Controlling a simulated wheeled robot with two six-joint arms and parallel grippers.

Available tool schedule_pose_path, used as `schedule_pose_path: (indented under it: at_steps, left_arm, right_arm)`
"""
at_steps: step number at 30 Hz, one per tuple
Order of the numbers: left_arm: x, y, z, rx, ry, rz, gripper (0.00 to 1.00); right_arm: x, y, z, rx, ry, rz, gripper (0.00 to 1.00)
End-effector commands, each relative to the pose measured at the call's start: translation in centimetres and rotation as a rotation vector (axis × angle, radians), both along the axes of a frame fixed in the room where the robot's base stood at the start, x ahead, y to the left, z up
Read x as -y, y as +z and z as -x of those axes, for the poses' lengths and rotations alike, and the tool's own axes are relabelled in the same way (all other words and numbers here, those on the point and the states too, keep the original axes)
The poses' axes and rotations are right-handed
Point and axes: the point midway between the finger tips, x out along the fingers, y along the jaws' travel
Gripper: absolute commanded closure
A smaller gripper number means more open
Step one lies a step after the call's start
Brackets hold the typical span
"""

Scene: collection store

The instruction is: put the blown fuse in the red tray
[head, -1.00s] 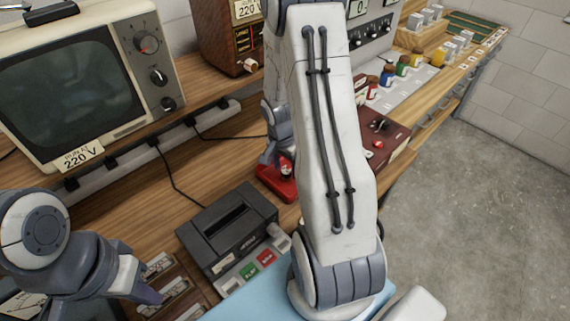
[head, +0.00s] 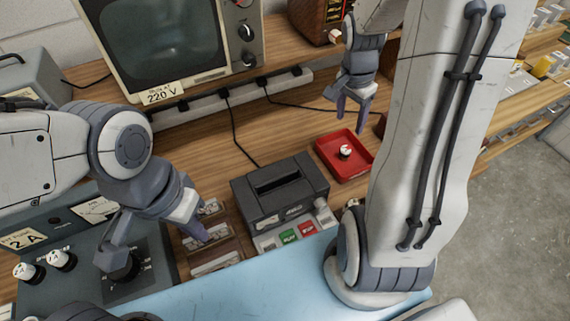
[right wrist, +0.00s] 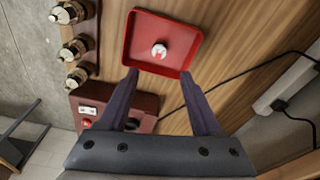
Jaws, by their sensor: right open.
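The red tray (head: 355,169) lies on the wooden bench, right of the black tester box. The fuse (head: 345,152), a small piece with a white top and a red mark, rests inside the tray. In the right wrist view the tray (right wrist: 184,62) and the fuse (right wrist: 159,51) lie just beyond my fingertips. My right gripper (head: 347,106) is open and empty, above and behind the tray, apart from the fuse; its two fingers also show in the right wrist view (right wrist: 159,77). My left gripper (head: 150,248) has its fingers spread near the grey instrument's black knob, apparently empty.
The black tester box (head: 280,190) stands left of the tray, with green and red labels in front. A wooden rack (head: 215,255) sits by my left gripper. The grey instrument (head: 60,285) carries white-capped parts. A monitor (head: 165,45) and power strip (head: 210,110) stand behind.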

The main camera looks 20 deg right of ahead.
Motion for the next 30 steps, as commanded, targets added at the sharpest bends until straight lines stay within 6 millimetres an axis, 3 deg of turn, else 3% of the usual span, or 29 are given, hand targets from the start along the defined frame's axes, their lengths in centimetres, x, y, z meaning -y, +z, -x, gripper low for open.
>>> schedule_pose_path:
  at_steps: [2,4,8,12,15,18,22,25,30]
  left_arm:
    - [0.0,0.0,0.0,0.0,0.0,0.0,1.0]
    - [0.0,0.0,0.0,0.0,0.0,0.0,1.0]
    - [0.0,0.0,0.0,0.0,0.0,0.0,1.0]
    - [0.0,0.0,0.0,0.0,0.0,0.0,1.0]
    - [0.0,0.0,0.0,0.0,0.0,0.0,1.0]
    - [0.0,0.0,0.0,0.0,0.0,0.0,1.0]
    - [0.0,0.0,0.0,0.0,0.0,0.0,1.0]
    - [0.0,0.0,0.0,0.0,0.0,0.0,1.0]
    - [0.0,0.0,0.0,0.0,0.0,0.0,1.0]
  right_arm:
    - [-1.4,0.3,-0.1,-0.001,0.056,-0.003,0.34]
    - [-3.9,0.9,-0.3,-0.004,0.17,-0.008,0.34]
    - [-11.7,2.4,0.8,-0.013,0.532,-0.025,0.34]
    - [-20.1,3.9,4.9,-0.027,1.01,-0.049,0.34]
    - [-24.4,4.5,8.8,-0.035,1.331,-0.067,0.34]
    - [-27.1,4.9,12.5,-0.04,1.596,-0.083,0.34]
    - [-28.7,5.0,15.8,-0.046,1.826,-0.098,0.34]
    - [-29.3,5.1,17.0,-0.047,1.911,-0.103,0.34]
    - [-29.3,5.1,17.3,-0.048,1.934,-0.105,0.34]
